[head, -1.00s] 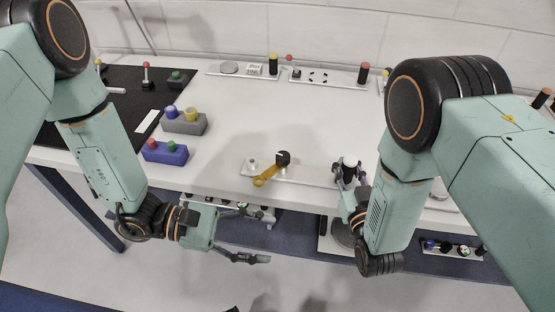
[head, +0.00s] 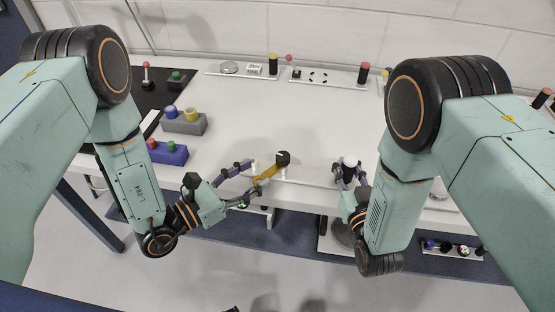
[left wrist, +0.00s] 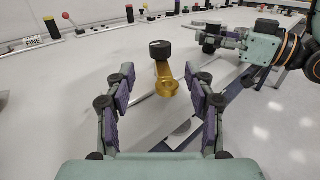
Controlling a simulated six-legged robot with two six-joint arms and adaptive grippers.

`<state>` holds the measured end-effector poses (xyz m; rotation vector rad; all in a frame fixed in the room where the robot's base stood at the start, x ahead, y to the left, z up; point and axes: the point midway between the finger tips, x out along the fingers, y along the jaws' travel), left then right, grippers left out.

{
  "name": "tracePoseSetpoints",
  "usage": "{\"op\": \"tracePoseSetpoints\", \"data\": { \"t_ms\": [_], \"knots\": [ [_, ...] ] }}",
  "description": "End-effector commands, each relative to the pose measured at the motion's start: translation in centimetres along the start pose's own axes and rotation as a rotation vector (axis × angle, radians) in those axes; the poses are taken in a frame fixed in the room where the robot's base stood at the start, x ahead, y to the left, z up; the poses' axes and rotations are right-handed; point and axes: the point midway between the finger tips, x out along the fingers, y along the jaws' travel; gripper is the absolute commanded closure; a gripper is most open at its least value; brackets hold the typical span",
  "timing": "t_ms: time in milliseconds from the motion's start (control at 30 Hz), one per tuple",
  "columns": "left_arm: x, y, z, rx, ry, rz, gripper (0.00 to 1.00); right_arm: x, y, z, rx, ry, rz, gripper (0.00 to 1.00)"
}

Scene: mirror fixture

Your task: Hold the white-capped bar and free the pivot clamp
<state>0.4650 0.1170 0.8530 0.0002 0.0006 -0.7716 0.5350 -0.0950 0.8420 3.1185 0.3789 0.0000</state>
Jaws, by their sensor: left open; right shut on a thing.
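The pivot clamp has a gold lever (head: 268,173) below a black knob (head: 283,157), near the table's front edge. My left gripper (head: 250,183) is open at the lever's near end. In the left wrist view, the gold lever (left wrist: 166,84) lies between and just ahead of the spread purple-padded fingers (left wrist: 159,80), with a gap on both sides. The white-capped bar (head: 350,160) stands to the right on the same plate. My right gripper (head: 348,178) is shut on it, hiding its lower part. The right gripper also shows in the left wrist view (left wrist: 222,38).
A blue box (head: 167,152) and a grey box (head: 184,122) with coloured buttons stand left of the clamp. Plates with knobs and a red-balled lever (head: 290,60) line the back. The middle of the white table (head: 330,115) is clear.

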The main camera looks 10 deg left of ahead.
Motion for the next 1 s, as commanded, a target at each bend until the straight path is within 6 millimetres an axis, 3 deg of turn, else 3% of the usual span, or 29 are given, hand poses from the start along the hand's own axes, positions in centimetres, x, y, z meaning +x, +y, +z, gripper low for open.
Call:
{"op": "tracePoseSetpoints", "data": {
  "t_ms": [200, 433, 867, 1000],
  "knots": [
    [4.0, -0.1, 0.1, 0.004, -0.003, -0.006, 0.46, 0.0, 0.0, 0.0, 0.0, 0.001, 0.0, 1.0],
    [6.9, -0.1, 0.1, 0.002, -0.002, -0.003, 0.46, 0.0, 0.0, 0.0, 0.001, 0.001, 0.0, 1.0],
    [7.8, 0.0, 0.0, 0.0, -0.001, 0.0, 0.46, 0.0, 0.0, 0.0, 0.001, 0.0, 0.0, 1.0],
    [7.8, 0.0, 0.0, 0.0, -0.001, -0.001, 0.58, 0.0, 0.0, 0.0, 0.001, 0.0, 0.0, 1.0]
  ]
}}
